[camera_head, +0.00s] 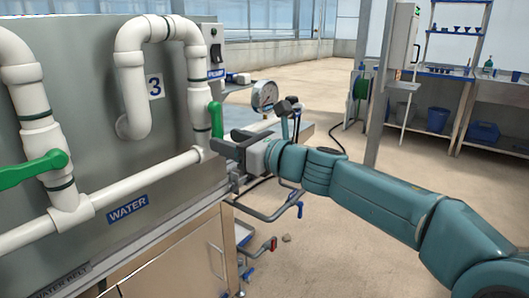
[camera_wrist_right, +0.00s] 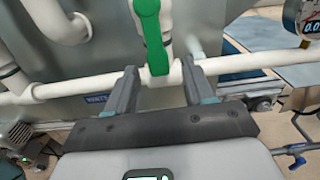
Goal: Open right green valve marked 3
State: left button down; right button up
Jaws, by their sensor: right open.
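The right green valve handle (camera_head: 216,120) sits on the white vertical pipe to the right of the plate marked 3 (camera_head: 155,86). My left gripper is not in view.
Another green handle (camera_head: 35,170) is on the left pipe. A white horizontal pipe (camera_head: 140,180) runs below, over a WATER label (camera_head: 127,208). A pressure gauge (camera_head: 265,95) and a switch box (camera_head: 203,48) are close by. Open floor lies to the right, with shelves (camera_head: 455,75) behind.

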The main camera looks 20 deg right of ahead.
jog(key=v, duration=1.4)
jog(key=shift+r, duration=0.1)
